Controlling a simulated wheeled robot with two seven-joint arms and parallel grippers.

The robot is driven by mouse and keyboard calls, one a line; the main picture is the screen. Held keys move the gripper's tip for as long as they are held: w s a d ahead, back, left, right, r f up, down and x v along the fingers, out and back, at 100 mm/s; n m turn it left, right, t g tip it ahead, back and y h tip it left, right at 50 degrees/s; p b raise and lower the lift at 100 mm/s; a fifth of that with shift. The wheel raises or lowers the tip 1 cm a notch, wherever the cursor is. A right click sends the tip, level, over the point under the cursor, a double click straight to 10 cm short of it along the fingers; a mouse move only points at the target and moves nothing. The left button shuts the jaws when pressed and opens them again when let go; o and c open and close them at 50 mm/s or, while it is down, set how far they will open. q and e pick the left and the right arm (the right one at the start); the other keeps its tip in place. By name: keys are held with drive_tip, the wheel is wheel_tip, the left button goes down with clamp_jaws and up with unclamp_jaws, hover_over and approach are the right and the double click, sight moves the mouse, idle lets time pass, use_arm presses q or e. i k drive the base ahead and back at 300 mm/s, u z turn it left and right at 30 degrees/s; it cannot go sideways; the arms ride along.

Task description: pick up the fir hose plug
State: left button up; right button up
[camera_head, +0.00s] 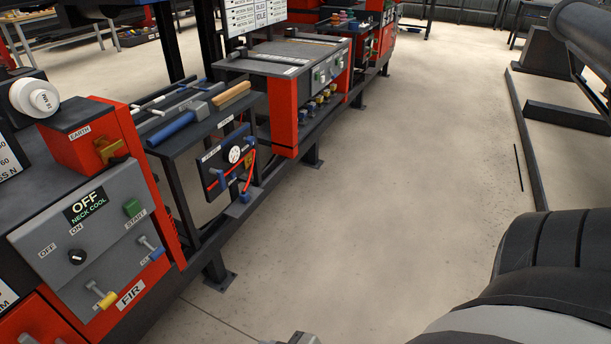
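The grey sloped panel marked FIR (130,294) is at the lower left in the head view. A plug with a yellow end (105,298) sticks out of it, just left of the FIR label. A second plug with a blue end (154,251) sticks out higher up on the right of the same panel. I cannot tell for sure which of them is the fir hose plug. Neither of my grippers can be made out. A small grey piece (292,339) shows at the bottom edge, too cut off to identify.
The panel also has a black knob (77,257) and a green START button (132,207). Beyond it, a dark bench (190,133) holds tools, and a hose gauge panel (230,158) hangs on its front. The floor (390,180) right of the benches is clear. A dark rounded form (560,260) fills the lower right.

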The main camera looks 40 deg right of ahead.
sight(243, 196)
drive_tip(key=z, duration=1.95)
drive_tip(key=i, duration=2.8)
drive_tip(key=u, duration=3.7)
